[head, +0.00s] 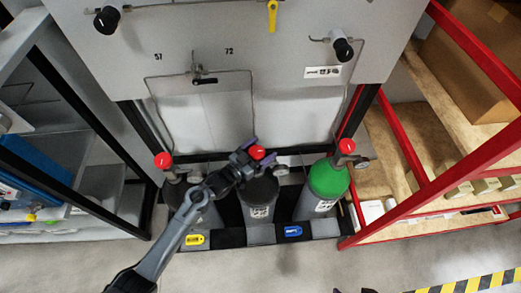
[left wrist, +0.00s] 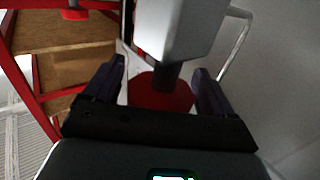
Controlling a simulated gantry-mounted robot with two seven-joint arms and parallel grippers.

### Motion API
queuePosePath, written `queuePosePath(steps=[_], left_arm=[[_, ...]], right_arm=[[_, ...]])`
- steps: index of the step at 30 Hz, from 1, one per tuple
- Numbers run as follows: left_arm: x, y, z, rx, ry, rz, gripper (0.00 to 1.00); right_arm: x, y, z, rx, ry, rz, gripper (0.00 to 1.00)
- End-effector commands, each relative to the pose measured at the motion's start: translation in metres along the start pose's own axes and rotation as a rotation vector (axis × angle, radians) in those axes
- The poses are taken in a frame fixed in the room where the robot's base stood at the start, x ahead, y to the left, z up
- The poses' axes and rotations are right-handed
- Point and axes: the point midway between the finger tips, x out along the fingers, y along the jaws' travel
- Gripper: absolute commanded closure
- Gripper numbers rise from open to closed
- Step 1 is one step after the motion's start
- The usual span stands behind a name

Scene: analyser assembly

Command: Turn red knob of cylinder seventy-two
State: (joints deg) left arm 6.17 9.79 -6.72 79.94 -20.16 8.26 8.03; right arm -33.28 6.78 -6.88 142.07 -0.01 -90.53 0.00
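Three gas cylinders stand in a row below a grey panel, each topped by a red knob. The number 72 (head: 229,51) is on the panel above the middle, dark cylinder (head: 260,192). My left gripper (head: 249,152) is at that cylinder's red knob (head: 258,152). In the left wrist view the red knob (left wrist: 160,96) lies between the two spread fingers of the left gripper (left wrist: 160,75); whether they touch it is unclear. A grey block partly hides the knob there. Small dark tips at the head view's bottom edge may be my right gripper (head: 352,291); its state is unclear.
The left cylinder's red knob (head: 163,160) and the green cylinder (head: 327,181), with its own red knob (head: 346,146), flank the middle one. A red-framed shelf (head: 408,140) stands on the right, a dark-framed rack on the left. The floor in front is clear.

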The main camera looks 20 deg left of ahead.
Motion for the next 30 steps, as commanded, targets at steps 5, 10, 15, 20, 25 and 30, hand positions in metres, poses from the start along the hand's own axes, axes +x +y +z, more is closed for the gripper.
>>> queuePosePath(steps=[5, 10, 15, 20, 25, 30], left_arm=[[0.0, 0.0, 0.0, 0.0, 0.0, 0.0, 0.43], [0.0, 0.0, 0.0, 0.0, 0.0, 0.0, 0.65], [0.0, 0.0, -0.001, -0.001, 0.0, -0.013, 0.65], [0.0, 0.0, -0.002, -0.002, 0.0, -0.067, 0.65], [0.0, -0.001, -0.002, -0.005, 0.0, -0.169, 0.65], [-0.001, -0.003, -0.001, -0.006, -0.001, -0.293, 0.65]], right_arm=[[0.0, 0.0, 0.0, 0.0, 0.001, 0.0, 0.0], [0.0, 0.0, 0.0, 0.0, 0.001, 0.0, 0.0], [-0.002, 0.0, -0.001, 0.0, 0.001, 0.0, 0.0], [-0.007, 0.0, -0.003, -0.001, 0.001, 0.0, 0.0], [-0.015, 0.001, -0.005, -0.002, 0.001, 0.001, 0.0], [-0.019, 0.001, -0.006, -0.003, 0.001, 0.002, 0.0]])
